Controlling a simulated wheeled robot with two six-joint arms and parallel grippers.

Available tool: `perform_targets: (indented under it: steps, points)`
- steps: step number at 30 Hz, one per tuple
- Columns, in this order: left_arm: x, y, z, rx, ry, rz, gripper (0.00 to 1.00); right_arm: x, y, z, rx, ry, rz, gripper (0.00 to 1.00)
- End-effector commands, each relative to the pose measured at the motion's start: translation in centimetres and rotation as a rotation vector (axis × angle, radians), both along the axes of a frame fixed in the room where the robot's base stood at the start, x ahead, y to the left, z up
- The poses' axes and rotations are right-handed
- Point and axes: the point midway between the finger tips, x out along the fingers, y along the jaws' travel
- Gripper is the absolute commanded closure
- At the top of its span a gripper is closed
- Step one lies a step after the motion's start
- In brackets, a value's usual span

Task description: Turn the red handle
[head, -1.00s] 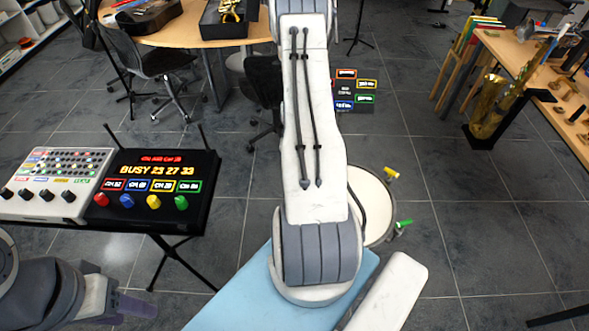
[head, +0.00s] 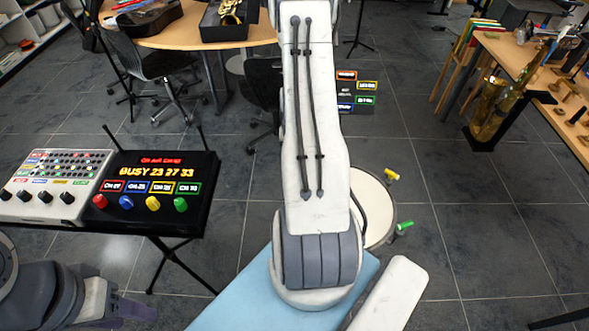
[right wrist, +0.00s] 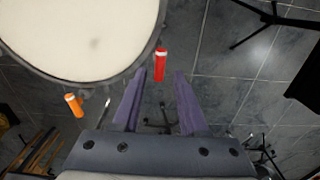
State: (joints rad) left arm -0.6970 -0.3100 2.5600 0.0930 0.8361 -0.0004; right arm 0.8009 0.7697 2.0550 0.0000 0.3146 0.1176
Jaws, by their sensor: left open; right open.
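The red handle (right wrist: 160,65) with a pale band sits at the edge of a white-topped drum (right wrist: 75,35) in the right wrist view. My right gripper (right wrist: 160,75) is open, its two purple fingers pointing at the handle, which shows between the fingertips. I cannot tell how far beyond the tips it is. In the head view my right arm covers part of the drum (head: 374,212), and the red handle is not seen there. My left gripper (head: 132,309) is open and empty at the lower left of the head view.
An orange handle (right wrist: 74,105) is on the drum's edge in the wrist view; yellow (head: 392,174) and green (head: 404,225) ones show in the head view. A mixer (head: 50,187) and black BUSY panel (head: 165,165) stand at left.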

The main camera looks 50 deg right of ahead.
Motion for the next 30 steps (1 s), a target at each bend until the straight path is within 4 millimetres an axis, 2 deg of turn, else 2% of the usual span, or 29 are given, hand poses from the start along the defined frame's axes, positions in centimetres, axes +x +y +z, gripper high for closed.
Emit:
perform_targets:
  steps: [3,9,14,23,26,29,30]
  points:
    - [0.0,0.0,-0.4,0.000,0.000,0.000,0.50,0.1,-0.1,2.4,-0.003,-0.004,0.000,0.58]
    - [0.0,0.0,-0.7,0.000,0.000,0.000,0.50,0.0,0.0,5.2,-0.002,-0.001,0.000,0.58]
    - [0.0,0.0,-0.7,0.000,0.000,0.000,0.50,0.0,0.0,6.0,0.000,0.000,0.000,0.58]
    - [0.0,0.0,-0.7,0.000,0.000,0.000,0.50,0.1,0.2,6.1,0.000,0.000,0.004,0.58]
    - [0.0,0.0,-0.7,0.000,0.000,0.000,0.50,1.0,1.5,6.9,-0.001,-0.003,0.048,0.58]
    - [0.0,0.0,-0.7,0.000,0.000,0.000,0.50,3.0,5.2,8.7,-0.003,-0.011,0.157,0.58]
    - [0.0,0.0,-0.7,0.000,0.000,0.000,0.50,3.8,7.3,9.6,-0.004,-0.015,0.218,0.58]
